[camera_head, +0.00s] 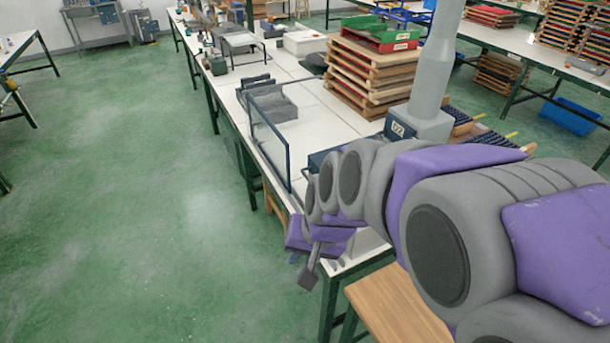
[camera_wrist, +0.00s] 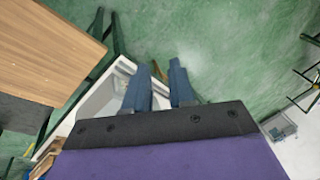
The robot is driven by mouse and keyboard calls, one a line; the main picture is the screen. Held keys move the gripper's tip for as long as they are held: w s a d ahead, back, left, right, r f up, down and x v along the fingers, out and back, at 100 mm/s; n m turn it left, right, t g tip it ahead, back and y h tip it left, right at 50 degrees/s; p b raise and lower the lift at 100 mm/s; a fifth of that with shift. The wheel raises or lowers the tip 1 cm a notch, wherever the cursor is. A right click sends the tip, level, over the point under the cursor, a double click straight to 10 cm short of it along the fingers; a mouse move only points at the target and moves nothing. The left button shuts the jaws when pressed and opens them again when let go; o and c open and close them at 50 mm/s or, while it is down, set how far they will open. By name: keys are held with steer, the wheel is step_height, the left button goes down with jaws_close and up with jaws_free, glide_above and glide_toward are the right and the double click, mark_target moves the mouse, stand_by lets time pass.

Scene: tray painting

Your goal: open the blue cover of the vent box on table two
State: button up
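My gripper (camera_head: 304,268) hangs past the near left corner of the white table (camera_head: 346,266) in the head view. In the wrist view its two fingers (camera_wrist: 160,72) are apart with nothing between them, over green floor and a pale edge. A dark blue box (camera_head: 399,128) with a plate that seems to read 02 sits at the foot of a grey column on the table. Another dark blue piece (camera_head: 322,157) shows beside it, partly hidden by my arm. I cannot tell which of these is the vent box cover.
A clear panel (camera_head: 268,140) stands along the table's left edge. Stacked wooden trays (camera_head: 372,80) stand behind the column. A wooden stool top (camera_head: 395,300) is at the near end, also in the wrist view (camera_wrist: 50,48). The green floor (camera_head: 130,200) on the left is free.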

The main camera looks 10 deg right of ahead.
steer(key=w+a+r+m+t+y, duration=0.1)
steer(key=w+a+m+t, duration=0.3)
steer(key=w, duration=0.8)
steer(key=w+a+m+t, duration=0.2)
steer(key=w+a, duration=0.5)
steer(key=w, duration=0.5)
steer(key=w+f+m+t+h, duration=0.35)
steer(key=w+m, duration=0.35)
steer(key=w, duration=0.7)
steer(key=m+g+h, duration=0.2)
steer(key=m+h, duration=1)
steer(key=m, duration=0.1)
glide_toward(306, 176)
steer(key=shift+t, duration=0.25)
steer(key=x, duration=0.7)
steer(key=f+b+x, duration=0.1)
steer(key=x, duration=0.2)
steer(key=shift+d, duration=0.15)
